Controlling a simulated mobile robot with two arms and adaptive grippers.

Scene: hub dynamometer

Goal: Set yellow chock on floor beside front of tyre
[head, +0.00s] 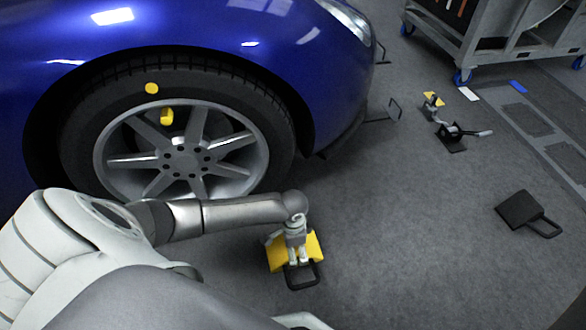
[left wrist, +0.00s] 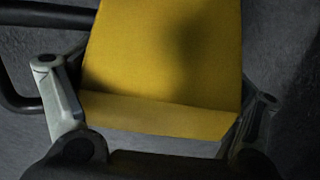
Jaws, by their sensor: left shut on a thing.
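The yellow chock (head: 312,245) is in my left gripper (head: 298,255), low over the grey floor in front of the car and to the right of the front tyre (head: 275,125). In the left wrist view the yellow chock (left wrist: 165,60) fills the middle, with one finger of my left gripper (left wrist: 158,125) on each side of it. A black handle (head: 301,276) shows at its near side. I cannot tell whether the chock touches the floor. It is apart from the tyre. My right gripper is not clearly visible.
The blue car (head: 200,40) stands at upper left. A black chock with a handle (head: 519,208) lies on the floor at right. A small yellow and black device (head: 450,132) stands farther back. A wheeled grey cart (head: 490,45) is at upper right. Floor between them is clear.

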